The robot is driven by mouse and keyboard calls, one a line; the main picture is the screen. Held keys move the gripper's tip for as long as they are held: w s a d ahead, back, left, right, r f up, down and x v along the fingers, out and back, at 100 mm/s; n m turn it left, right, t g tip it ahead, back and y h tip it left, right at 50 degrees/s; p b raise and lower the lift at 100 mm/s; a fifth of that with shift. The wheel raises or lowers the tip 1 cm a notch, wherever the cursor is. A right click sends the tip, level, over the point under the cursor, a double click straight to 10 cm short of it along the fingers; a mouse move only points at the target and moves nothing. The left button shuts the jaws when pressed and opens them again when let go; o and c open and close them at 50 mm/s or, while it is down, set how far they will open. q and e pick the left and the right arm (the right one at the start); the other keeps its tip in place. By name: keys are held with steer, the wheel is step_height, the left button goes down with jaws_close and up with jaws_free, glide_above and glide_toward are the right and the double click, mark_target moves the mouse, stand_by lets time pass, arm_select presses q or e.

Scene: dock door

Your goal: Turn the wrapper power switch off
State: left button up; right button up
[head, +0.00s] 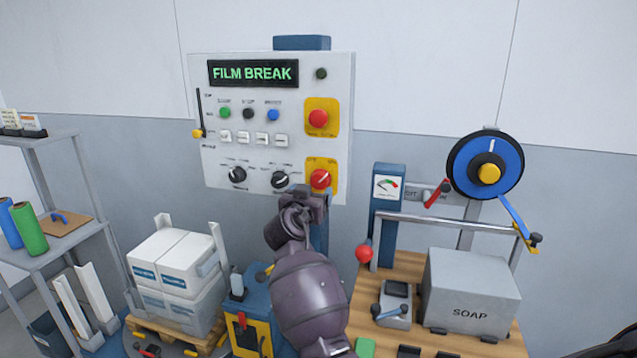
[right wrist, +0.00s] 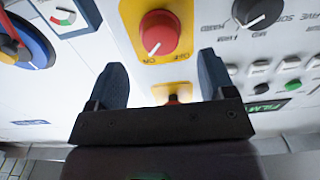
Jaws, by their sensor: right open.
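The power switch is a red rotary knob (head: 320,179) on a yellow plate at the lower right of the white control panel (head: 220,180). In the right wrist view the same red knob (right wrist: 158,33) shows upside down, and its white mark points toward the plate's ON label. My right gripper (head: 315,200) is just below and in front of the knob. In the right wrist view its two fingers (right wrist: 160,65) are apart and empty, with the knob beyond and between their line. My left gripper is not in view.
A red mushroom button (head: 318,118) sits on another yellow plate above the knob, and a black selector knob (head: 281,180) is to its left. The display (head: 253,72) reads FILM BREAK.

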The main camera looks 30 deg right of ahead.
mark_target(318, 184)
steer(key=shift+p+x, duration=0.35)
steer(key=shift+x, duration=2.8)
steer(key=c, duration=0.9)
